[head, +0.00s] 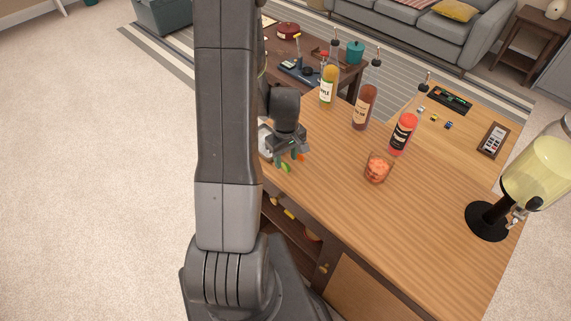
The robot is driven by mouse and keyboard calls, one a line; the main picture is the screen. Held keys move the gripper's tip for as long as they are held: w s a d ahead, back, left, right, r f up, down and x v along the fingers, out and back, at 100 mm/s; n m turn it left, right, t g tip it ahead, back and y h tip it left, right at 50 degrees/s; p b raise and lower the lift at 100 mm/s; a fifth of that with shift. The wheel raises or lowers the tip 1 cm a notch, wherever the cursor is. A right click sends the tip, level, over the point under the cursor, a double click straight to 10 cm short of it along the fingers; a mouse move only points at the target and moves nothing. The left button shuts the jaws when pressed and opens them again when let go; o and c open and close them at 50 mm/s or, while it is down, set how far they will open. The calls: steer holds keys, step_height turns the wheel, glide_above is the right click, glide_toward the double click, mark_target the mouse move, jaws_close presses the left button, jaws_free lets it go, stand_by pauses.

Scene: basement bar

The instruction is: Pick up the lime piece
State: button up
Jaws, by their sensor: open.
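A small green piece, which looks like the lime piece (285,167), lies on the wooden bar top near its left edge. My gripper (289,158) is above and right beside it, pointing down, with its jaws open. A small orange piece (300,157) shows just right of the fingers. From this view I cannot tell whether the fingers touch either piece. My arm hides part of the bar top's left side.
A glass with orange-red pieces (377,168) stands to the right. Three bottles, green-yellow (328,85), brown (364,107) and red (403,133), stand behind. A drink dispenser (538,175) is at far right. The front of the bar top (400,240) is clear.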

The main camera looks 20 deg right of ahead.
steer(key=shift+f, duration=0.95)
jaws_close()
steer(key=shift+r, duration=0.15)
